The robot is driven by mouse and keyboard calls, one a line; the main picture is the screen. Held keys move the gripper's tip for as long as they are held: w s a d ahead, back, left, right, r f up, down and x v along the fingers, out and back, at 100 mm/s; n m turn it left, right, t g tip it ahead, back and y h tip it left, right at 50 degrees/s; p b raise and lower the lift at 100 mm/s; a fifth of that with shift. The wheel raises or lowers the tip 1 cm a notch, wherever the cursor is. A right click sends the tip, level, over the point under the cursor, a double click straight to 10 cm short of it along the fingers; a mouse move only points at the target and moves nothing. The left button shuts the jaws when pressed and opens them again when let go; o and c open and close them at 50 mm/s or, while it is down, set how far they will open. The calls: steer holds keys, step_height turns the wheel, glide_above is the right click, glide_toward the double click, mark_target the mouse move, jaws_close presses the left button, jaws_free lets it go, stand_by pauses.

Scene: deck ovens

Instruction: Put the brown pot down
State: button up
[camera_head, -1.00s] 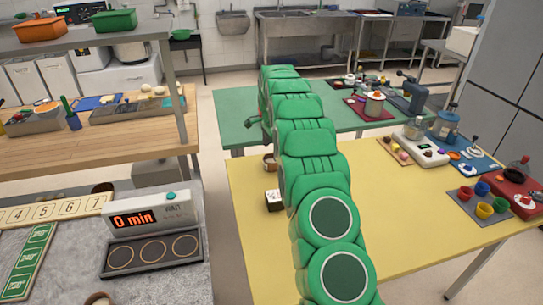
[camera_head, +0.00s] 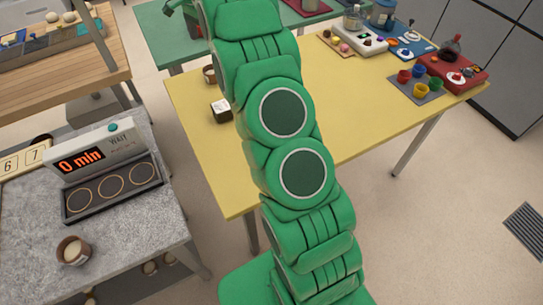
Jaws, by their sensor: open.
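A small brown pot (camera_head: 72,250) with pale content stands upright on the grey stone counter, in front of the timer. Another small brown pot (camera_head: 209,74) stands on the yellow table's left side, partly behind my arm. I cannot tell which of them is the task's pot. My green arm runs from the bottom of the view up past the top edge and hides part of the yellow table. My gripper is out of view or hidden, so I cannot see whether it touches anything.
A small white-topped block (camera_head: 221,110) sits beside my arm. A timer (camera_head: 96,145) reading 0 min stands behind a panel with three rings (camera_head: 109,188). Coloured cups and devices crowd the yellow table's (camera_head: 370,118) far right; its middle is mostly clear.

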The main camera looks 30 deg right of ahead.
steer(key=s+a+r+n, duration=0.2)
steer(key=s+r, duration=0.1)
steer(key=s, duration=0.5)
steer(key=s+a+r+n, duration=0.1)
steer(key=s+r+n, duration=0.25)
steer(key=s, duration=0.55)
steer(key=s+a+r+n, duration=0.2)
steer(key=s+r, duration=0.2)
steer(key=s, duration=0.4)
steer(key=s+f+n, duration=0.2)
steer(key=s+n, duration=0.1)
steer(key=s, duration=1.3)
steer(key=s+a+f+n+g, duration=0.1)
steer(key=s+f+n, duration=0.1)
steer(key=s, duration=1.4)
steer(key=shift+s+f+n+g, duration=0.3)
steer(key=shift+s+f+n, duration=0.05)
steer(key=shift+n, duration=0.5)
